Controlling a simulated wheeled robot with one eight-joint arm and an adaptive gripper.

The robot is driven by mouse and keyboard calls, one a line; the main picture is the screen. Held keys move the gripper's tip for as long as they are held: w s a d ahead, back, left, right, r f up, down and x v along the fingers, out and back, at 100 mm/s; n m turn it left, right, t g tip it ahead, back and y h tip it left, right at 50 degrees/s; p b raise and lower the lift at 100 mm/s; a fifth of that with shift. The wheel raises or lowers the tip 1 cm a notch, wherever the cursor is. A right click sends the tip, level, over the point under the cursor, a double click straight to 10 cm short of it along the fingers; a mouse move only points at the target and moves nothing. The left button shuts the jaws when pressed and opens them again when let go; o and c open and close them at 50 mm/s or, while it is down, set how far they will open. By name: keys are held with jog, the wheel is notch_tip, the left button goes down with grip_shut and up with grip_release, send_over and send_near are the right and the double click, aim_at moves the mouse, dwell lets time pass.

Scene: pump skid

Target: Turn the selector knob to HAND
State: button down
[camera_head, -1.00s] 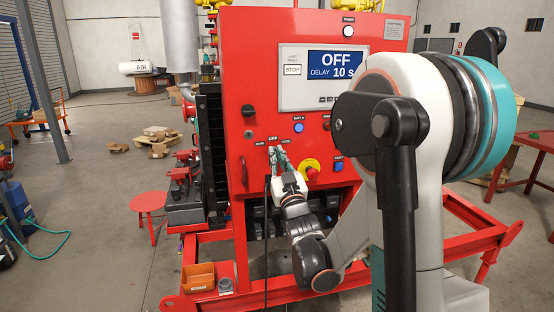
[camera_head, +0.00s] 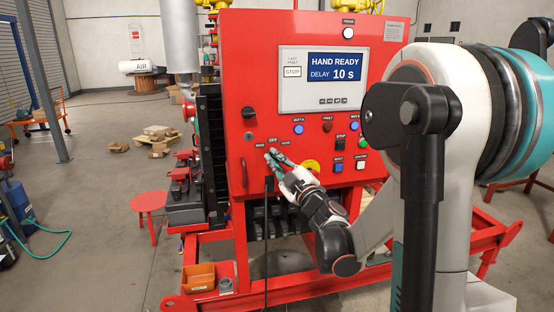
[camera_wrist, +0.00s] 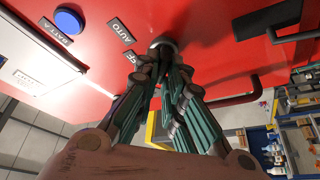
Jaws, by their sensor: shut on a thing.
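My gripper (camera_head: 270,154) is at the red panel, tilted over to the left, with its fingers shut on the selector knob. In the wrist view my gripper's fingers (camera_wrist: 163,68) close around the selector knob (camera_wrist: 161,44), of which only part of the grey round base shows. The knob's handle is hidden between the fingers. The HAND, OFF and AUTO labels stand around the knob, and the AUTO label (camera_wrist: 120,30) is clear in the wrist view. The panel display (camera_head: 335,67) reads HAND READY, DELAY 10 s.
A yellow-ringed emergency stop (camera_head: 311,166) is close to my gripper's right. A red handle (camera_head: 243,172) is to its left. A black cable hangs below.

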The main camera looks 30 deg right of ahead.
jog(key=shift+n, duration=0.4)
jog(key=c, duration=1.7)
grip_release()
jog(key=v, duration=1.2)
jog(key=shift+r, duration=0.1)
